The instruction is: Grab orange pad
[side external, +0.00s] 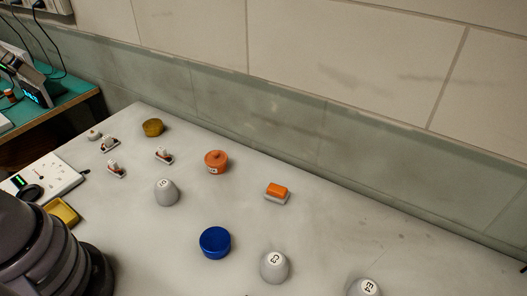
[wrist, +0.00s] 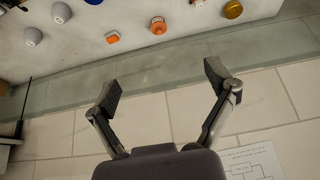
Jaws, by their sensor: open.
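The orange pad (side external: 277,191) is a small block, orange on top with a pale grey lower part. It lies on the grey bench right of the middle in the side external view. It also shows near the top of the wrist view (wrist: 112,37), above the left finger. My gripper (wrist: 162,87) is open and empty, its two fingers wide apart over the wall tiles in that picture. The pad is outside the fingers, not touched. The gripper does not show in the side external view.
An orange lidded pot (side external: 216,162) stands left of the pad, a blue round container (side external: 215,242) in front. Grey cups (side external: 274,267) stand nearby, and an amber round container (side external: 153,127) is farther back. A tiled wall (side external: 370,60) bounds the bench behind. Bench right of the pad is clear.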

